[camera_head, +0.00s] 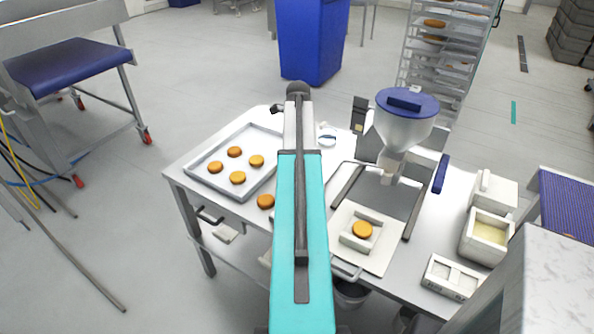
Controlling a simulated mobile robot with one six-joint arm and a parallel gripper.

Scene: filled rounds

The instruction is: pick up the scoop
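I cannot make out a scoop for certain. A small pale round thing with a blue part (327,138) lies on the steel table just right of my arm, too small to identify. An open white tub (487,235) with pale yellow contents stands at the table's right end; no scoop is clear in it. My teal arm reaches forward over the table and covers its middle. My gripper is not clearly visible; the arm's far end hides what is below it.
A steel tray (207,178) with several browned rounds is left on the steel table (424,240). A blue-lidded hopper machine (405,125) stands right of my arm, with one round on a white plate (379,262) before it.

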